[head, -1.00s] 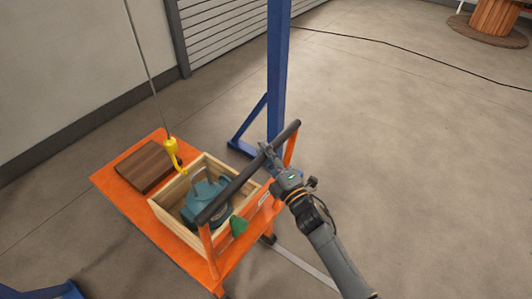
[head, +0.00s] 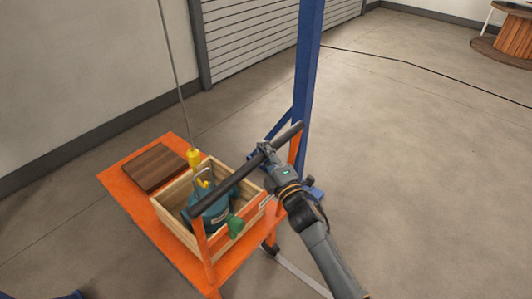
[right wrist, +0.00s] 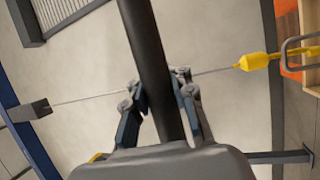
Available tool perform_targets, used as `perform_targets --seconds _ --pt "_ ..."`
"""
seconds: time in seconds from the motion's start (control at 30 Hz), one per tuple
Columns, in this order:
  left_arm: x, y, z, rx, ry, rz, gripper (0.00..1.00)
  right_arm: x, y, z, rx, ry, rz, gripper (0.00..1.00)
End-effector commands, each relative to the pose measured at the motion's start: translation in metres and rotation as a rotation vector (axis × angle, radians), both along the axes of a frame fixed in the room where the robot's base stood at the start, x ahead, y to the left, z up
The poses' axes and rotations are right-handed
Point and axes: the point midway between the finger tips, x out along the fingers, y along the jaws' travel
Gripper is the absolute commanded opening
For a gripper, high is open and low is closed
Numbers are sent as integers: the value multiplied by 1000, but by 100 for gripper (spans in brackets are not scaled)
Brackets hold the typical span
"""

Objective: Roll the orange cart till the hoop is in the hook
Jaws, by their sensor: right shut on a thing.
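The orange cart (head: 123,182) stands at the lower left of the head view. It carries an open wooden crate (head: 172,224) with a teal pump (head: 213,212) in it. A grey hoop (head: 203,173) stands up on the pump. The yellow hook (head: 194,158) hangs on a cable right at the hoop; its tip overlaps the hoop, and I cannot tell whether it passes through. Hook (right wrist: 256,62) and hoop (right wrist: 298,50) also show in the right wrist view. My right gripper (head: 264,150) is shut on the cart's dark handle bar (head: 235,176). My left gripper is not in view.
A brown wooden block (head: 155,167) lies on the cart beside the crate. A blue post (head: 309,75) with a braced foot stands just behind the handle's far end. A black cable (head: 410,64) lies on the floor.

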Motion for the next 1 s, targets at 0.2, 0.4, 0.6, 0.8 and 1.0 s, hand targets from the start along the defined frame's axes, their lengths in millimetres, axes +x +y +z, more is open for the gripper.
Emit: perform_targets --seconds 0.2,0.4,0.6,0.8,1.0 --pt "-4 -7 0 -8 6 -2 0 -3 1 -10 -7 17 2 25" --pt "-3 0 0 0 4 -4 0 -2 1 -7 -6 13 1 48" --pt "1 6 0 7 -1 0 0 -1 0 -5 -4 8 0 48" --pt "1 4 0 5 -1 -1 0 -14 -7 -8 -5 8 0 48" --pt "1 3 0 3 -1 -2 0 -49 -28 -16 -6 10 0 48"
